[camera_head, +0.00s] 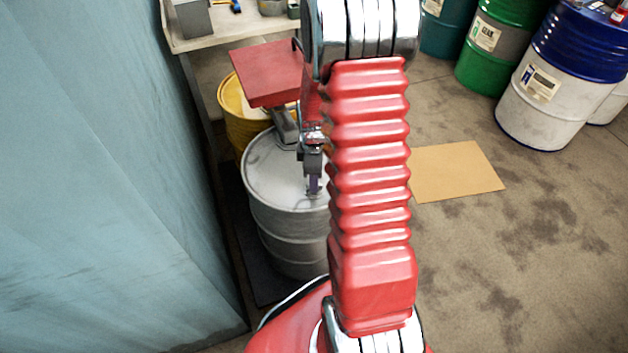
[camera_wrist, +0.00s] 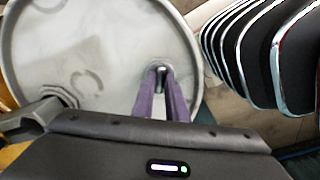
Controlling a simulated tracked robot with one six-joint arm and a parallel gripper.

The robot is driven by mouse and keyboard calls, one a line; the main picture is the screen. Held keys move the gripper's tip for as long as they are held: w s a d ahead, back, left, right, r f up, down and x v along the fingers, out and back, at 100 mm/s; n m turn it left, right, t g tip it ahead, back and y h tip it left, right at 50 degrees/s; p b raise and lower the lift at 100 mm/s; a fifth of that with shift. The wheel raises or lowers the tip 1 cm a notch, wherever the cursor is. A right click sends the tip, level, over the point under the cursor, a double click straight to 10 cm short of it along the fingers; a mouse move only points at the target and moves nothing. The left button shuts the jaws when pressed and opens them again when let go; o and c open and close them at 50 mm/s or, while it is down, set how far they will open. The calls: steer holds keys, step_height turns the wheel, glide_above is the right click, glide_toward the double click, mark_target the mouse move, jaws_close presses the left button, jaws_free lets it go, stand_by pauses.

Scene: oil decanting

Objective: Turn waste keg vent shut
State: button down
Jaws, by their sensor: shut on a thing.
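The waste keg appears to be the grey steel drum (camera_head: 285,215) left of my arm in the head view. Its pale lid (camera_wrist: 85,55) fills much of the wrist view. My gripper (camera_head: 313,188) reaches down to the lid near its right side. In the wrist view, the purple fingers of my gripper (camera_wrist: 161,80) are closed on a small metal vent fitting (camera_wrist: 162,72) on the lid near the rim. The fingers hide most of the fitting, so I cannot tell how far it is turned.
A yellow drum (camera_head: 232,110) stands behind the grey one. A dark fitting (camera_wrist: 45,108) sits at the lid's lower left. A bluish curtain (camera_head: 90,180) hangs left. A cardboard sheet (camera_head: 455,171) lies on open floor, with green (camera_head: 490,62) and blue-white (camera_head: 540,105) drums beyond.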

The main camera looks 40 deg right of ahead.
steer(key=m, duration=0.6)
steer(key=shift+m, duration=0.3)
steer(key=m, duration=0.6)
stand_by(0.3)
steer(key=c, duration=1.8)
jaws_free()
steer(key=shift+o, duration=0.2)
step_height(320, 180, up, 14)
steer(key=shift+f, duration=0.15)
